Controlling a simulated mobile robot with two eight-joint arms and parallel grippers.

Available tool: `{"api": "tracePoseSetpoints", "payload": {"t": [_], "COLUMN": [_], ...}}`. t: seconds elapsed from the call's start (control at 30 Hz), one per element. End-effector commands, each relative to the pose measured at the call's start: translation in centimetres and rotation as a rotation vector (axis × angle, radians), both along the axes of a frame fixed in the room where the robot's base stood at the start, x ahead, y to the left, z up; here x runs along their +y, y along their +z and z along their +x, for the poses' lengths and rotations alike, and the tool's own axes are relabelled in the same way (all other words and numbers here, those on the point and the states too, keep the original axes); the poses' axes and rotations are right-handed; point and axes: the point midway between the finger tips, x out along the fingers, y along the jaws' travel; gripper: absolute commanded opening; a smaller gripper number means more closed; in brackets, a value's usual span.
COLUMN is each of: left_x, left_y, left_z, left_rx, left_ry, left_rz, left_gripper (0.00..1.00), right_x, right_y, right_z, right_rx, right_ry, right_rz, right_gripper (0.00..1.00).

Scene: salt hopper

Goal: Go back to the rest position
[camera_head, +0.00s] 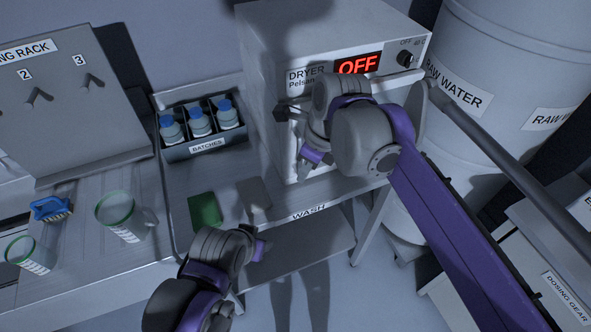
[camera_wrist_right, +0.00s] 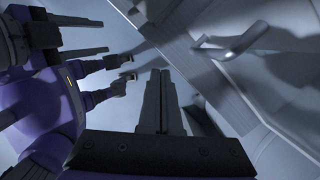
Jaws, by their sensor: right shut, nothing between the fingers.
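My right arm comes in from the right of the head view, and its wrist is in front of the dryer (camera_head: 300,40). In the right wrist view my right gripper (camera_wrist_right: 160,73) has its two dark fingers together, with nothing between them. The dryer's display reads OFF. A grey curved handle (camera_wrist_right: 240,45) shows in the right wrist view, apart from the fingertips. My left gripper (camera_head: 259,246) is low in the head view, over the front of the bench. In the right wrist view two dark fingers on its side stand apart with nothing between them.
A batches bin (camera_head: 207,148) holds blue-capped bottles. A green square (camera_head: 205,210) lies on the bench. A blue brush (camera_head: 51,208) and green-rimmed cups (camera_head: 115,208) stand left, near the rack (camera_head: 60,110). Raw water barrels (camera_head: 505,60) stand right, above a dosing gear cabinet (camera_head: 545,285).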

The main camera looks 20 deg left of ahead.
Motion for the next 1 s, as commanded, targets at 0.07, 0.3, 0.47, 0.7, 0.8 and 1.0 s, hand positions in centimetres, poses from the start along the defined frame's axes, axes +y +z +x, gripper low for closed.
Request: {"api": "tracePoseSetpoints", "payload": {"t": [0.07,0.3,0.47,0.7,0.8,1.0], "left_x": [0.0,0.0,0.0,0.0,0.0,0.0], "left_y": [0.2,0.5,0.6,0.6,0.6,0.6], "left_z": [0.1,0.3,0.3,0.3,0.3,0.3], "left_rx": [-0.002,-0.004,-0.005,-0.005,-0.005,-0.005], "left_ry": [0.0,0.0,0.0,0.0,0.0,0.0], "left_rz": [0.0,0.0,0.0,0.0,0.0,0.0], "left_gripper": [0.5,0.5,0.5,0.5,0.5,0.5], "right_x": [-0.2,-0.7,-0.9,-0.9,-1.5,-6.9], "right_y": [2.3,7.0,8.5,8.9,8.6,5.6], "right_z": [-0.6,-1.6,-2.0,-2.1,-2.0,-2.0], "right_rx": [-0.001,0.0,0.001,0.0,-0.015,-0.16], "right_ry": [0.002,0.001,0.001,0.002,0.029,0.285], "right_rz": [0.001,0.0,0.0,0.0,-0.002,-0.043], "right_gripper": [0.0,0.0,0.0,0.0,0.0,0.0]}}
